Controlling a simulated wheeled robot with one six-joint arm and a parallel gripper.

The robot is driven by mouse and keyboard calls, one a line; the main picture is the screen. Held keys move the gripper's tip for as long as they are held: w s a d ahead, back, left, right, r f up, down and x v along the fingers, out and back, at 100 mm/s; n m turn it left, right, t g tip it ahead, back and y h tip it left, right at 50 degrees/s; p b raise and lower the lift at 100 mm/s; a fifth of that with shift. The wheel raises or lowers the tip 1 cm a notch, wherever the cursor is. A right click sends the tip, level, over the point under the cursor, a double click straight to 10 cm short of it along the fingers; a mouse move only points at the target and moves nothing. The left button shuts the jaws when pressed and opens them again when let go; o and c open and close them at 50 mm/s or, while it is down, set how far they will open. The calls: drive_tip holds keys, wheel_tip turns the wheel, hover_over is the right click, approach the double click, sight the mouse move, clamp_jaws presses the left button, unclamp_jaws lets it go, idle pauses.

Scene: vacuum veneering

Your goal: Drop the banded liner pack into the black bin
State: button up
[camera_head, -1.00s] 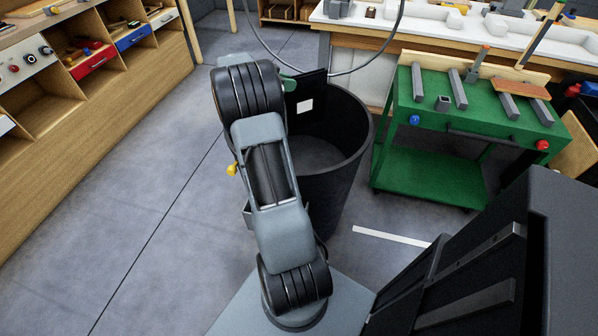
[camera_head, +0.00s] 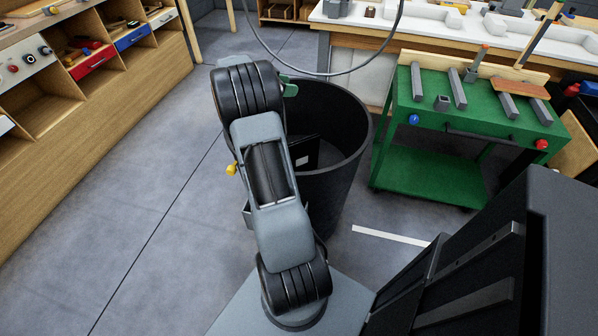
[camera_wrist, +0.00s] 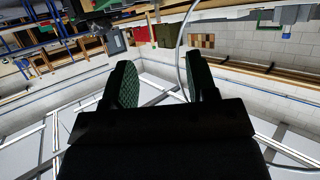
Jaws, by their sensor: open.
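The liner pack (camera_head: 306,152), black with a small white label, is inside the black bin (camera_head: 340,185), low in its left part and partly hidden behind my arm. I cannot tell whether it rests on the bottom. My gripper is mostly hidden behind my arm in the head view, with a green part showing at the bin's rim. In the wrist view my gripper (camera_wrist: 162,85) shows two green-padded fingers spread apart with nothing between them.
A green cart (camera_head: 440,130) with grey bars and a wooden block stands right of the bin. Wooden cubbies (camera_head: 100,110) line the left side. A white-topped bench (camera_head: 420,38) is behind, and a grey hose (camera_head: 310,72) hangs near the bin. Floor left of the bin is clear.

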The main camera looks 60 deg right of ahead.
drive_tip(key=v, duration=1.3)
drive_tip(key=shift+w+a, duration=0.2)
drive_tip(key=shift+a, duration=0.15)
